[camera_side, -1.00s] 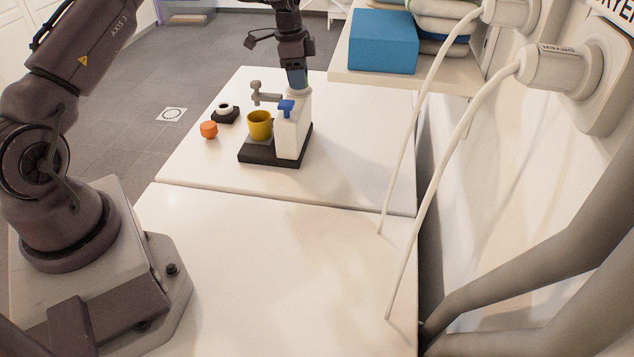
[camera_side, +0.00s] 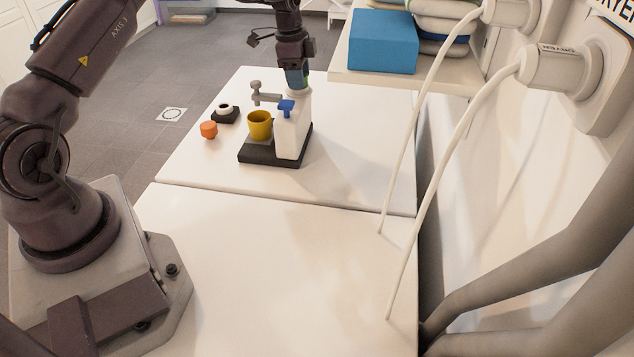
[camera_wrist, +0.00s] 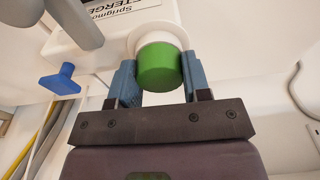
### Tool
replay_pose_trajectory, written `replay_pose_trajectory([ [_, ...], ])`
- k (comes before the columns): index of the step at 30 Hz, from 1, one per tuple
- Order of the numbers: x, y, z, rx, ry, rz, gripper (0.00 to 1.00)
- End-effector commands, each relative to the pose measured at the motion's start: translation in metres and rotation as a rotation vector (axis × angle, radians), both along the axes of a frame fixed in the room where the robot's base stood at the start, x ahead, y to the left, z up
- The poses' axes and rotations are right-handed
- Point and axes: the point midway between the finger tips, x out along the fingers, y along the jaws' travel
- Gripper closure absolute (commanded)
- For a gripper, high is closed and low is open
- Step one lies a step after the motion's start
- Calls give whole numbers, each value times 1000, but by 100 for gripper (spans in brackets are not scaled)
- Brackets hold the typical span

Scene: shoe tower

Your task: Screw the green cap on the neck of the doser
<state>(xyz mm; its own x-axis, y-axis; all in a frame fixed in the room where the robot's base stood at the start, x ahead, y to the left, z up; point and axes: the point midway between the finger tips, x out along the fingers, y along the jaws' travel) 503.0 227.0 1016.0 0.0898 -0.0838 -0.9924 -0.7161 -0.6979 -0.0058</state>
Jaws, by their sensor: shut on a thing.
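The doser is a white upright body (camera_side: 290,133) on a black base (camera_side: 262,158), with a blue tap (camera_side: 286,107) and a grey arm on its front. In the wrist view its labelled white body (camera_wrist: 115,20) fills the top, with the blue tap (camera_wrist: 62,79) at left. My gripper (camera_side: 297,80) points down over the doser's top. In the wrist view my gripper (camera_wrist: 158,75) is shut on the green cap (camera_wrist: 158,68), one blue finger on each side. The cap sits at the white round neck (camera_wrist: 155,28); I cannot tell how far the thread is engaged.
A yellow cup (camera_side: 259,125) stands on the base beside the doser. An orange cap (camera_side: 209,130) and a black block with a white ring (camera_side: 225,112) lie to the left. A shelf with a blue box (camera_side: 382,42) is at the right. The near table is clear.

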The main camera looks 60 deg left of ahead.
Motion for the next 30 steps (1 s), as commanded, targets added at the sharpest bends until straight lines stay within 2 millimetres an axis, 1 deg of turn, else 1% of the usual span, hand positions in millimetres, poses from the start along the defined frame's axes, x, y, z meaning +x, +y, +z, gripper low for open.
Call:
replay_pose_trajectory([
  [1, -4, 3, -11, 3, 14, 3, 100],
  [5, -4, 3, -11, 3, 14, -2, 100],
  [7, -4, 3, -11, 3, 15, -42, 100],
  [15, -4, 4, -11, 2, 13, -428, 100],
  [18, -4, 4, -11, 4, 15, -504, 100],
  [25, -4, 4, -11, 4, 16, -522, 100],
  [26, -4, 4, -11, 4, 16, -522, 49],
  [27, -4, 4, -11, 3, 17, -522, 40],
  [29, -4, 3, -11, 2, 17, -521, 26],
  [30, -4, 3, -10, 0, 16, -522, 26],
])
